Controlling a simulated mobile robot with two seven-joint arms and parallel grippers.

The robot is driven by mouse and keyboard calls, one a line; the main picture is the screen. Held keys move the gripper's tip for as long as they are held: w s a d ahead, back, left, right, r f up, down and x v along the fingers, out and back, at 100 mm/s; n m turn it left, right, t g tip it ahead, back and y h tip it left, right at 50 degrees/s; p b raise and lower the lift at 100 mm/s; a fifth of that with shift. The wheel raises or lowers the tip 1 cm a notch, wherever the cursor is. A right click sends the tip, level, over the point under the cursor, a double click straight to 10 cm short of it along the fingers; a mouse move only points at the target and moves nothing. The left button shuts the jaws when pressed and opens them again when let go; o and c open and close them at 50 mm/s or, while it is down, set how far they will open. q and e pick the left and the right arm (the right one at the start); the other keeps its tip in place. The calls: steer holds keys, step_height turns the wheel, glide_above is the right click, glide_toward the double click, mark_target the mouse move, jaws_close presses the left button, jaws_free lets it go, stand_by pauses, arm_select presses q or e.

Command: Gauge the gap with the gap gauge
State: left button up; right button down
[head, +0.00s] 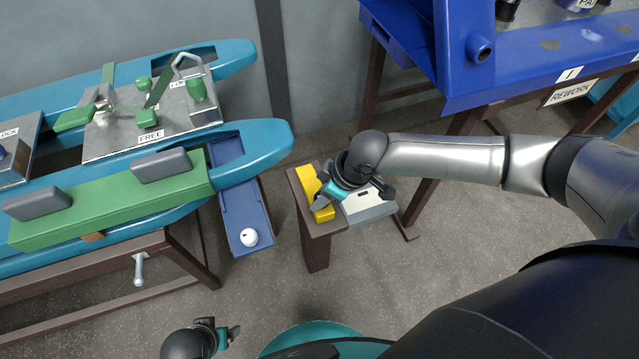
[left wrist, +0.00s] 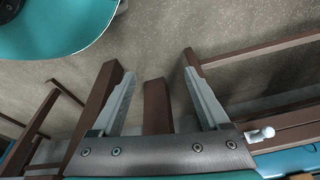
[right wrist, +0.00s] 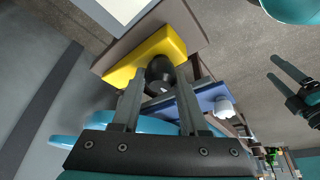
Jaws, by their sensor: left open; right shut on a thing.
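My right gripper (head: 326,199) is over a small brown stand (head: 318,228), beside a yellow block (head: 307,187) on its top. In the right wrist view its fingers (right wrist: 158,76) are shut on a dark round-ended piece (right wrist: 160,70) at the yellow block (right wrist: 172,44). This piece may be the gap gauge's handle; the rest is hidden. Teal fork frames (head: 268,138) lie at the left, with a green bar (head: 110,208) across the near one. I cannot tell which gap is meant. My left gripper (head: 230,334) is open and empty, low at the front; its spread fingers (left wrist: 160,78) show in the left wrist view.
A metal plate marked FREE (head: 175,118) bears green clamps at the left. A blue bench (head: 470,80) marked REWORK stands at the right.

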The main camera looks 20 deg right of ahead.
steer(key=shift+s+d+f+p, duration=0.1)
steer(key=shift+s+p, duration=0.6)
steer(key=shift+s, duration=0.4)
arm_select(q)
steer(key=shift+s+a+f, duration=0.35)
steer(key=shift+s+f, duration=0.25)
steer(key=shift+f, duration=0.25)
steer(key=shift+s+a+f, duration=0.3)
steer(key=shift+s+f, duration=0.3)
steer(key=shift+f, duration=0.2)
arm_select(e)
steer(key=shift+s+f, duration=0.15)
steer(key=shift+c, duration=2.2)
jaws_free()
steer(key=shift+r, duration=0.2)
arm_select(q)
steer(key=shift+r, duration=0.1)
